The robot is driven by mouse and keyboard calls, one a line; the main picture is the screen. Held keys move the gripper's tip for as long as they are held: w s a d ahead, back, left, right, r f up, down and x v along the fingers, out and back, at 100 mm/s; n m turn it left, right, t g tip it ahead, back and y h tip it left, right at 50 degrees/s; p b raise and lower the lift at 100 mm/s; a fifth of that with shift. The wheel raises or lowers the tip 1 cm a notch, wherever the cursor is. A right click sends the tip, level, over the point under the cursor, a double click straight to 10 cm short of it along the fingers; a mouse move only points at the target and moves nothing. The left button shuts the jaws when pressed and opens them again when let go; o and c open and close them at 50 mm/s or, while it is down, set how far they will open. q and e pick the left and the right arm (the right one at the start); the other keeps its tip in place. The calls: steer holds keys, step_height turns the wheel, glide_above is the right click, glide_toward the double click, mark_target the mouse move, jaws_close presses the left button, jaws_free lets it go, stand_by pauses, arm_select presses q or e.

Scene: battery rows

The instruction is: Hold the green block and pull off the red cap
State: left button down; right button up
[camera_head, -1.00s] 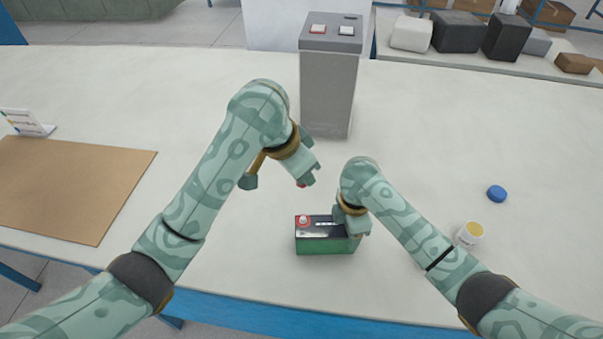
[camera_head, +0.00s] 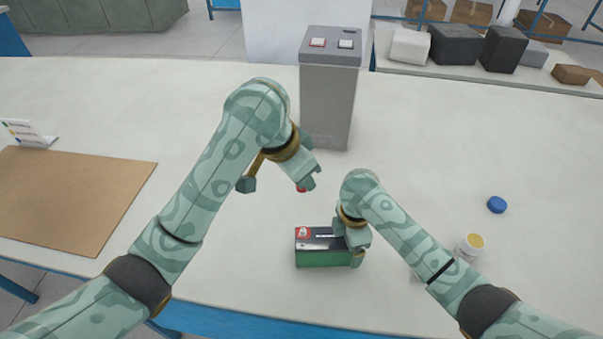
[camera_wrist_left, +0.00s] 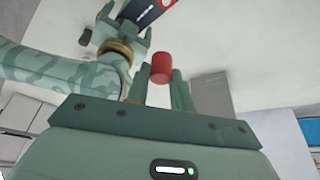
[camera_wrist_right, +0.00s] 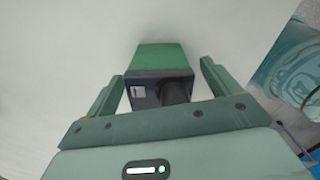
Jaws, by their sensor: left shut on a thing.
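The green block (camera_head: 322,257) has a dark top with a red-ringed post (camera_head: 303,233) at its left end, and it stands on the table. The red cap (camera_wrist_left: 161,67) is between the fingers of my left gripper (camera_wrist_left: 160,80), which is shut on it; only a bit shows in the head view (camera_head: 301,189). The cap is off the block, held up behind it. My right gripper (camera_head: 354,247) is at the block's right end. In the right wrist view my right gripper (camera_wrist_right: 161,82) has its fingers apart on either side of the block (camera_wrist_right: 160,57), with gaps showing.
A grey pillar box (camera_head: 328,100) with two buttons stands behind my grippers. A blue cap (camera_head: 497,204) and a white container with yellow contents (camera_head: 470,245) are on the right. A brown mat (camera_head: 70,195) and a small sign (camera_head: 27,132) are on the left. The table's front edge is near.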

step_height(320, 180, up, 12)
stand_by(0.6)
steer(key=shift+s+f, duration=0.1)
